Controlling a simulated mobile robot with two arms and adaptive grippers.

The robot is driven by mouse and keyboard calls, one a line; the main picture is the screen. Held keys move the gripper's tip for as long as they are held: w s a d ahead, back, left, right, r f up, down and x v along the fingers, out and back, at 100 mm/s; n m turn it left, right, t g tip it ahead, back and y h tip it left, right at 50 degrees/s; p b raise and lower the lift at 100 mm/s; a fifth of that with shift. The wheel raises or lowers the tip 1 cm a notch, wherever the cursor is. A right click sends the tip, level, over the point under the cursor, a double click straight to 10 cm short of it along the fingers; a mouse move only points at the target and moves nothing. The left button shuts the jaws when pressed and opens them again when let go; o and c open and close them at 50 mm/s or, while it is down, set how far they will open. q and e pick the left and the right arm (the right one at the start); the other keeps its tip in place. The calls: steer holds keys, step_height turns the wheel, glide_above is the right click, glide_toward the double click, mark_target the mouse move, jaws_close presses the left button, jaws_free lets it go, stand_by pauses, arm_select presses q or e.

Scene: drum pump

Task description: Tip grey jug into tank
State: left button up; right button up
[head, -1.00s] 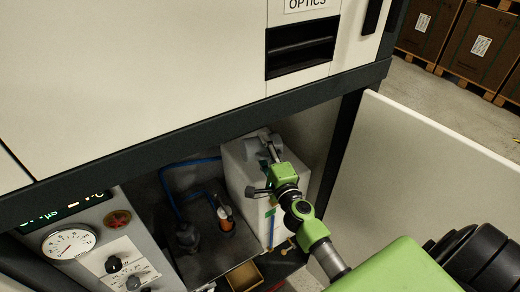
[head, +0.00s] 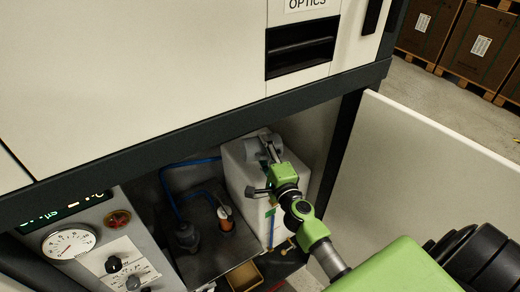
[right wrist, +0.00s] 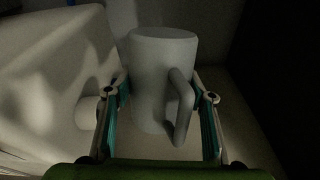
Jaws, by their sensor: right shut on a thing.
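The grey jug (head: 256,148) is in the cabinet, over the top of the white tank (head: 236,172). My right gripper (head: 270,152) reaches in from the lower right and is shut on the jug. In the right wrist view the grey jug (right wrist: 150,80) is between the two teal-padded fingers of my right gripper (right wrist: 160,98), with its handle towards the camera. The jug's tilt and contents cannot be told. The tank's opening is hidden in the head view. The pale tank (right wrist: 45,75) fills the left of the wrist view. My left gripper is not in view.
A blue hose (head: 175,165) and a dark pump (head: 187,237) stand left of the tank, with an orange-and-white item (head: 225,220). A gauge panel (head: 110,245) is at lower left. The cabinet's top edge (head: 200,145) runs close above; the open door (head: 440,165) is at right.

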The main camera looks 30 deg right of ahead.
steer(key=n, duration=0.1)
steer(key=a+f+n, duration=0.1)
steer(key=shift+f+n, duration=0.1)
steer(key=shift+n, duration=0.3)
steer(key=n, duration=0.4)
steer(key=shift+w+a+f+n, duration=0.1)
steer(key=shift+a+f+n, duration=0.15)
steer(key=shift+a+n, duration=0.15)
steer(key=shift+r+n, duration=0.15)
steer(key=shift+n, duration=0.45)
steer(key=n+p, duration=0.3)
steer(key=shift+d+r+n, duration=0.15)
steer(key=shift+d+n, duration=0.05)
steer(key=shift+n, duration=0.1)
steer(key=n+p, duration=0.1)
steer(key=d+n+p, duration=0.1)
steer(key=n, duration=0.1)
steer(key=n+p, duration=0.1)
steer(key=p, duration=0.1)
steer(key=shift+d+r, duration=0.3)
steer(key=shift+r, duration=0.1)
steer(key=shift+s+d+n+p, duration=0.1)
steer(key=shift+d+n+p, duration=0.1)
steer(key=shift+n+p, duration=0.35)
steer(key=shift+s+d+n+p, duration=0.1)
steer(key=shift+d+n+p, duration=0.15)
steer(key=shift+n, duration=0.6)
steer(key=shift+a, duration=0.1)
